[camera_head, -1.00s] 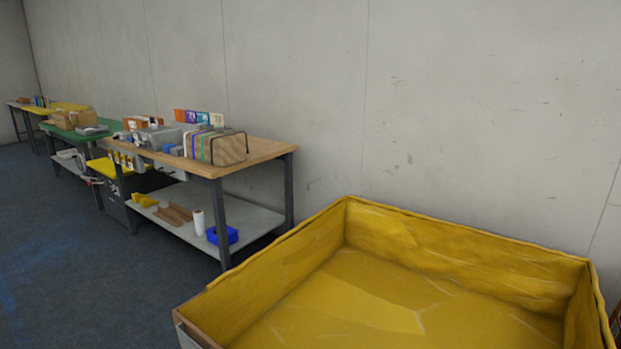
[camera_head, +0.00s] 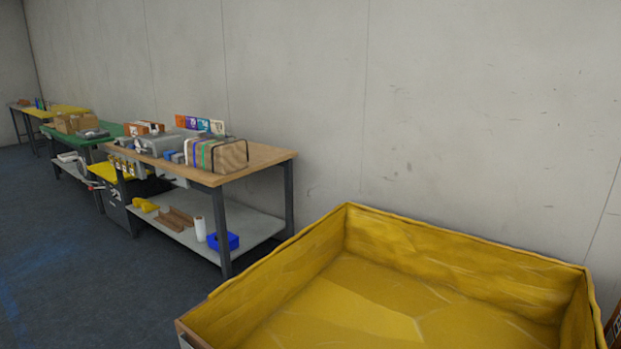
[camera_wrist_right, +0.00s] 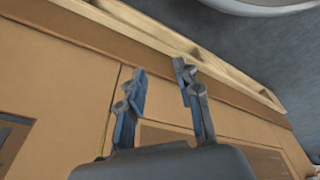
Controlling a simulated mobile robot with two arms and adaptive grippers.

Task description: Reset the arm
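My right gripper (camera_wrist_right: 157,85) shows in the right wrist view. Its two dark blue-grey fingers stand apart with nothing between them, so it is open and empty. Behind the fingers is a brown cardboard-like surface (camera_wrist_right: 70,75) with a pale wooden edge (camera_wrist_right: 180,40) running across it. I cannot tell whether the fingers touch it. Neither arm shows in the head view, and my left gripper is not in view.
A large yellow-lined bin (camera_head: 470,250) fills the lower right of the head view. A wooden-topped workbench (camera_head: 262,155) with boxes stands along the wall, with green (camera_head: 112,129) and yellow (camera_head: 68,110) tables beyond. The floor (camera_head: 70,260) at left is clear.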

